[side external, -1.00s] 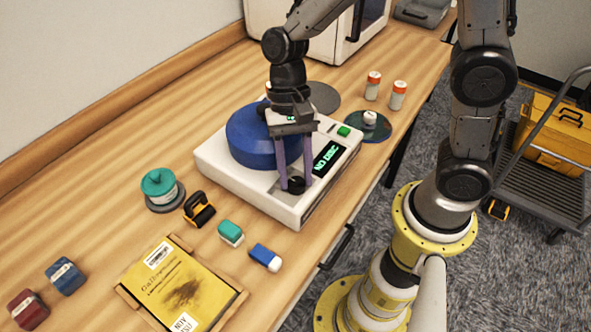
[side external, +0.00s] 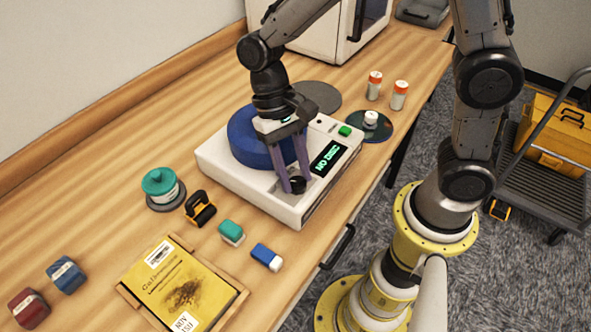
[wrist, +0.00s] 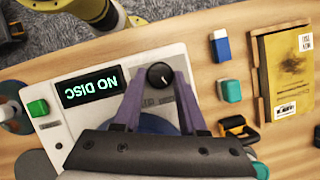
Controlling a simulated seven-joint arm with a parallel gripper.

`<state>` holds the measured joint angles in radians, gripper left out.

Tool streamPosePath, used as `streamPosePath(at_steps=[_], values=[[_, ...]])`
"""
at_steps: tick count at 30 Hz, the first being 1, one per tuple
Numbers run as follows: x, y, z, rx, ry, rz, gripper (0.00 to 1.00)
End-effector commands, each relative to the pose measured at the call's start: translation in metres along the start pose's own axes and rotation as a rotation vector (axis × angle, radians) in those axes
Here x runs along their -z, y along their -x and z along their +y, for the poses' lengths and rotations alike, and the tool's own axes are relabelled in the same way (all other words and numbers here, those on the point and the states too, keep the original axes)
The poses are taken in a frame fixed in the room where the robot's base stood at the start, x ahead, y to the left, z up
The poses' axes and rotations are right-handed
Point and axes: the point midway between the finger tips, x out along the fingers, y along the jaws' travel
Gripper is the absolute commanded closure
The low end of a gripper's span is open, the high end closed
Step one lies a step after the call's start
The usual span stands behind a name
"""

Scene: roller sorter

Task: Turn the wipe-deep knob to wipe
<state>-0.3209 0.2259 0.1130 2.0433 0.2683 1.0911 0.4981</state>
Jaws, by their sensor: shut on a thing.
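The black wipe-deep knob (side external: 297,185) sits on the top of the white disc machine (side external: 225,172), near its front corner. My gripper (side external: 292,187) points down at it, tilted, with its purple fingers shut on the knob. In the wrist view the knob (wrist: 159,75) shows between the two fingertips, with a white pointer mark on its face. The labels beside the knob are partly covered by the fingers and too small to read surely. The machine's display (wrist: 90,88) reads "NO DISC". A round blue lid (side external: 245,140) lies on the machine behind the gripper.
A green button (side external: 344,131) is on the machine. A disc with a white-capped piece (side external: 371,120) lies at its right. A yellow book in a wooden tray (side external: 128,288), teal and blue blocks (side external: 266,256), and a black-and-yellow clip (side external: 199,208) lie at the front left.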

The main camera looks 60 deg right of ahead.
Motion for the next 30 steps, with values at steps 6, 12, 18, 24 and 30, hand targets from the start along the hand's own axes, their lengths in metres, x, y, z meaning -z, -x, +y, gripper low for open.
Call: streamPosePath(at_steps=[6, 12, 18, 24, 30], values=[[-0.0004, 0.0008, -0.0021, -0.063, 0.155, 0.002, 1.00], [-0.0007, 0.0009, -0.0029, -0.105, 0.255, 0.001, 1.00], [-0.0008, 0.0011, -0.0035, -0.127, 0.312, 0.002, 1.00], [-0.0007, 0.0012, -0.0034, -0.136, 0.331, 0.002, 1.00], [-0.0007, 0.0013, -0.0034, -0.136, 0.333, 0.003, 1.00]])
